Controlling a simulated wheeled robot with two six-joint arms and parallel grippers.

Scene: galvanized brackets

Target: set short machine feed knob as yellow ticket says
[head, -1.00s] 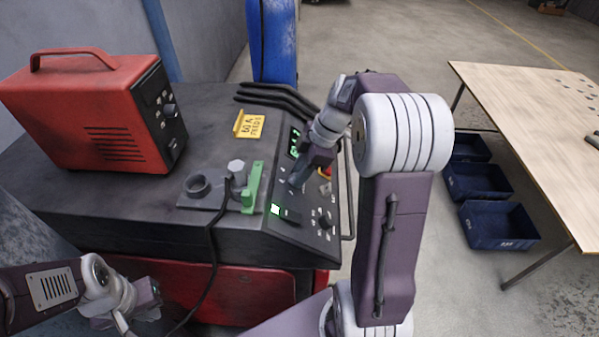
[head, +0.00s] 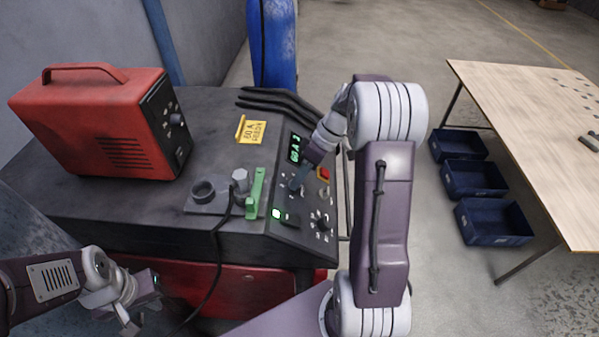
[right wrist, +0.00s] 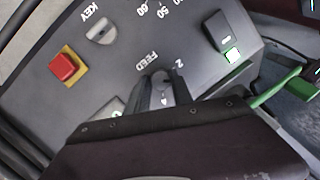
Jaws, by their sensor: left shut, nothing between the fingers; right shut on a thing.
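The low dark machine (head: 110,205) has a sloped control panel with a lit green display (head: 295,149) that seems to read 60 A and a digit, perhaps 2. A yellow ticket (head: 251,131) stands on its top; it reads 60 A and a feed line whose digit I cannot make out. In the head view the right gripper (head: 296,184) is at the panel. My left gripper (head: 143,315) is shut and empty, low at left.
A red machine (head: 95,125) stands on the dark one. A red button (right wrist: 64,67), a key switch (right wrist: 101,31) and another knob (head: 322,222) are near the feed knob. A green clamp (head: 256,190) lies left of the panel. Blue bins (head: 495,222) stand by a wooden table (head: 520,110).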

